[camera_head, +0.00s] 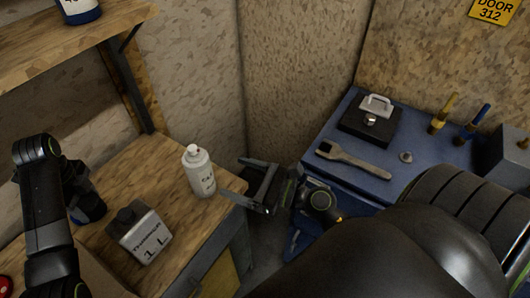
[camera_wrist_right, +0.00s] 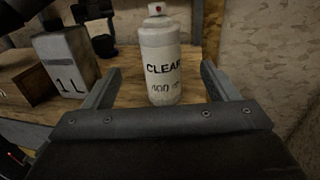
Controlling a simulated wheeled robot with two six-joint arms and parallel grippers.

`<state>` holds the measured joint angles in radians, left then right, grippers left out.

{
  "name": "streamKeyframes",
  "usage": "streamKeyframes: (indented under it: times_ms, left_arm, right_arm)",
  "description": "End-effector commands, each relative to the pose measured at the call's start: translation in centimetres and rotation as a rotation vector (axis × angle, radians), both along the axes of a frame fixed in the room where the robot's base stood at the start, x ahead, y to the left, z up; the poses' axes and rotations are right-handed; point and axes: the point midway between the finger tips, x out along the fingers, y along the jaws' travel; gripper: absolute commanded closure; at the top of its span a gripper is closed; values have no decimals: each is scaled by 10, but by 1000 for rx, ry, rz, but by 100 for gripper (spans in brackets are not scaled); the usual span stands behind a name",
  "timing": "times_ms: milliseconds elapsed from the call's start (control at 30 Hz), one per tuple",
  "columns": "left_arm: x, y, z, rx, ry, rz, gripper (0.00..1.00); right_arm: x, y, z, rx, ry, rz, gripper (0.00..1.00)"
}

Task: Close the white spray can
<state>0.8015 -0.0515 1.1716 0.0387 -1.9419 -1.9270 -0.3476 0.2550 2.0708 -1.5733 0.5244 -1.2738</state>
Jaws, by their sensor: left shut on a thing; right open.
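The white spray can (camera_head: 199,174) stands upright near the right edge of the wooden bench. In the right wrist view the can (camera_wrist_right: 160,60) shows lettering on its front and a bare nozzle with a red spot on top. My right gripper (camera_head: 232,176) is open, just right of the can. In its wrist view the two fingers (camera_wrist_right: 162,75) point towards the can, one on each side, not closed on it. My left gripper (camera_head: 80,190) is at the left, shut on a dark blue cap (camera_head: 90,210); the cap (camera_wrist_right: 105,46) also shows in the wrist view. Its fingertips are hard to make out.
A grey "1 L" container (camera_head: 139,232) stands on the wooden bench (camera_head: 180,225), between the left gripper and the can. A blue cabinet (camera_head: 340,172) at the right carries a wrench (camera_head: 352,160) and other items. A wooden shelf (camera_head: 60,45) overhangs the upper left.

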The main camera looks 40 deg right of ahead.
Motion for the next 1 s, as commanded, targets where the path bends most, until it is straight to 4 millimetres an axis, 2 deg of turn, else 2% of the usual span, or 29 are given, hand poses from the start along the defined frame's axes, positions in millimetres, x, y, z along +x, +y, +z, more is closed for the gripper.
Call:
streamKeyframes:
  times_ms: [267,467,767,867,1000]
  left_arm:
    - [0,0,0,0,0,0,64]
    - [0,0,0,0,0,0,64]
    - [0,0,0,0,0,0,64]
    - [0,0,0,0,0,0,64]
    - [0,0,0,0,0,0,64]
  right_arm:
    - [0,0,0,7,2,-2,20]
    - [5,-6,2,178,50,-37,20]
    - [22,-34,-3,803,231,-162,20]
    - [28,-47,-15,1025,301,-210,20]
    - [33,-65,-47,1334,413,-296,20]
